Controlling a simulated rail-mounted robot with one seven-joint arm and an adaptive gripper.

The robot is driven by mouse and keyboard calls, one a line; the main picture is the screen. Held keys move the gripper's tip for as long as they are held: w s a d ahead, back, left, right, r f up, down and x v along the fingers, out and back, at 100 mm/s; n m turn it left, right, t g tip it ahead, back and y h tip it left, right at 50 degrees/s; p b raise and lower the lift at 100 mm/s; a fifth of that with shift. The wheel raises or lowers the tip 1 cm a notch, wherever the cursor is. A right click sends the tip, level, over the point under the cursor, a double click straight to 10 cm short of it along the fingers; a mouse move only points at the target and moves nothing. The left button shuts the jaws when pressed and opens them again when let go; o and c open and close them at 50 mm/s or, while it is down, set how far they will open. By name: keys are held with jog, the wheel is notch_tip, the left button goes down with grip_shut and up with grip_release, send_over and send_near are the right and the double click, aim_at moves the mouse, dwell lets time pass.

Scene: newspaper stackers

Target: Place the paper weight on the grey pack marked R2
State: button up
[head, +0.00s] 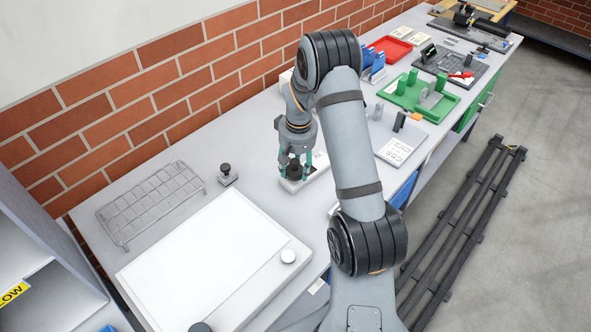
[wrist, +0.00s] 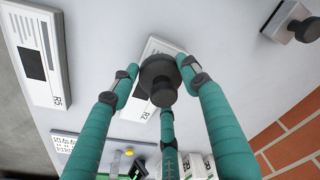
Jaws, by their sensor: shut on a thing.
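My gripper (head: 296,172) has teal fingers closed around a dark paper weight (wrist: 158,82) with a round knob. In the head view this paper weight (head: 294,169) is at a pale grey pack (head: 316,166) on the bench. In the wrist view the pack (wrist: 133,107) lies behind the weight and fingers, which hide much of it. Its small end label looks like R2 but is hard to read. I cannot tell whether the weight touches the pack or is just above it. Another pale pack (wrist: 28,30), whose label looks like R5, lies at upper left in the wrist view.
A second dark weight (head: 227,177) stands on the bench, left of my gripper. A wire rack (head: 125,214) and a large white panel (head: 215,250) are nearer. A green tray (head: 440,108) and a red tray (head: 391,48) lie farther along. Brick wall bounds the back.

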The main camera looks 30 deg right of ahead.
aim_at(297, 173)
notch_tip(297, 173, down, 2)
jog(key=shift+f, duration=0.1)
jog(key=shift+f, duration=0.2)
jog(key=o, duration=1.5)
jog(key=shift+r, duration=0.1)
jog(key=shift+o, duration=0.2)
jog(key=shift+r, duration=0.5)
notch_tip(297, 173, up, 11)
jog(key=s+b, duration=0.1)
jog(key=shift+s, duration=0.25)
